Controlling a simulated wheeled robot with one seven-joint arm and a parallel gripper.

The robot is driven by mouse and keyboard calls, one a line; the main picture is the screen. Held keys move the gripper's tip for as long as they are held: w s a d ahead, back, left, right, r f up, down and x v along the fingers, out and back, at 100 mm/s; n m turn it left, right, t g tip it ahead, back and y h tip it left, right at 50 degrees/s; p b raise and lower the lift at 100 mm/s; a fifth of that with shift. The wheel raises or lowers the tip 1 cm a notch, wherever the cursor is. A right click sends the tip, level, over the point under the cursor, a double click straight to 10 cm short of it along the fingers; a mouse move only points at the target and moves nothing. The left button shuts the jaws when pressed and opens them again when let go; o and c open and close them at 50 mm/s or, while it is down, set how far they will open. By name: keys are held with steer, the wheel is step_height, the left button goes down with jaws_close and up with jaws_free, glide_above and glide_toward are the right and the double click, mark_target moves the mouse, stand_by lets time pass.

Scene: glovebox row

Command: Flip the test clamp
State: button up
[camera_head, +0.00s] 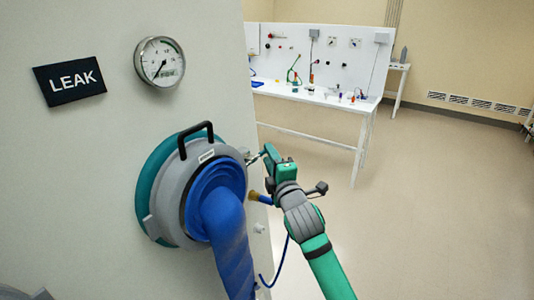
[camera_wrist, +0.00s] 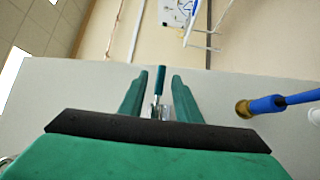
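The test clamp (camera_wrist: 158,82) shows in the wrist view as a thin teal handle above a small metal base. It stands at the edge of the pale panel, between the two green fingers of my gripper (camera_wrist: 159,92). The fingers are apart, with a gap on each side of the handle, so my gripper is open. In the head view, my gripper (camera_head: 266,154) is just right of the round port, at the panel's right edge. The clamp's metal part (camera_head: 249,160) shows only small there, partly hidden by the gripper.
The round port (camera_head: 164,215) has a black handle and a thick blue sleeve (camera_head: 228,240). A brass fitting (camera_head: 254,196) with a blue hose sits just below my gripper. A gauge (camera_head: 160,62) and LEAK sign (camera_head: 69,82) are above.

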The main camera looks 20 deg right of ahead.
steer(key=s, duration=0.4)
steer(key=shift+s+a+f, duration=0.15)
steer(key=shift+s+a, duration=0.05)
steer(key=shift+a, duration=0.1)
